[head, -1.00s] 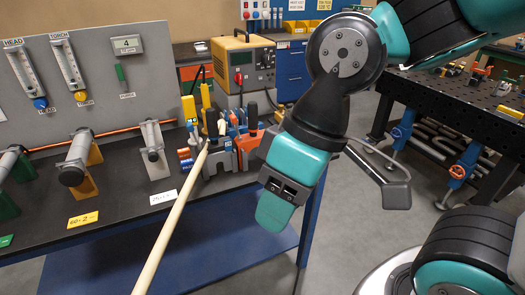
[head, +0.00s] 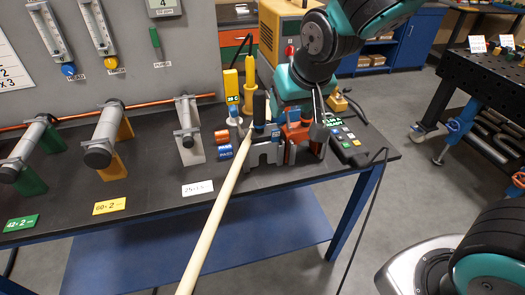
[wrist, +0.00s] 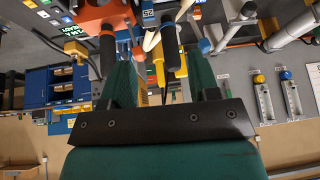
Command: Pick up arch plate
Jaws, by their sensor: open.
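I cannot make out for certain which piece is the arch plate. A grey piece with an arch-shaped cut-out (head: 264,153) stands upright at the front of the tool cluster on the dark bench; it may be the plate or part of a holder. My gripper (wrist: 160,75) shows two green fingers apart in the wrist view, with nothing clearly held between them. A black-handled tool (wrist: 169,48) and a yellow tool (wrist: 158,70) show beyond the gap.
Orange clamp-like tools (head: 297,130), blue and orange spools (head: 223,145) and a black keypad box (head: 347,145) crowd around. A long pale rod (head: 215,218) slants across the front. Tube stands (head: 187,132) are on the left.

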